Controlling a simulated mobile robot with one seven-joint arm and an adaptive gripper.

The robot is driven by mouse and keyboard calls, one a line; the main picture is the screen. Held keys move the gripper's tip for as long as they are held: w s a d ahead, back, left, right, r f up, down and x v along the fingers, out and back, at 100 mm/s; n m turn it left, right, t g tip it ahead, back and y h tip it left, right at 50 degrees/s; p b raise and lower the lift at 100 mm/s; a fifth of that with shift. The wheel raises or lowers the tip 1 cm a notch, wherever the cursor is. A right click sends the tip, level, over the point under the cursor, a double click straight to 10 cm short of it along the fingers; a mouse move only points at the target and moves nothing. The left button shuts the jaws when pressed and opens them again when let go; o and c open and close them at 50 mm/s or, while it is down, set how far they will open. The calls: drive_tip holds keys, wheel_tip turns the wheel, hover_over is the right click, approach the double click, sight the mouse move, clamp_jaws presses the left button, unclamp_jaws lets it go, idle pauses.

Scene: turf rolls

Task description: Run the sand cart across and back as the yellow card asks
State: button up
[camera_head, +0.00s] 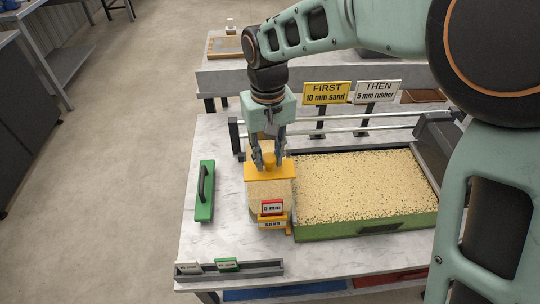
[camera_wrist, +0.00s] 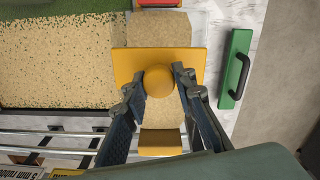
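The sand cart (camera_head: 270,172) is a yellow-topped box with a "SAND" label and a small red-framed tag on its front. It stands at the left end of the green turf tray (camera_head: 350,229), whose top is spread with tan grains. My gripper (camera_head: 267,163) points down over the cart. In the wrist view its two fingers (camera_wrist: 159,84) close in on both sides of the cart's round yellow knob (camera_wrist: 159,80) and appear to touch it. The yellow card (camera_head: 326,92) reads "FIRST 10 mm sand". The white card (camera_head: 378,91) beside it reads "THEN 5 mm rubber".
A green block with a black handle (camera_head: 205,190) lies left of the cart. Pale rails (camera_head: 330,128) run behind the tray to a dark grey unit (camera_head: 437,143) at the right. A grey holder (camera_head: 229,271) with small tags lies at the front left of the table.

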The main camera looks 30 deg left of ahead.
drive_tip(key=o, duration=0.4)
drive_tip(key=shift+s+a, duration=0.15)
drive_tip(key=shift+a, duration=0.2)
drive_tip(key=shift+d, duration=0.1)
wheel_tip(320, 180, up, 12)
idle(0.4)
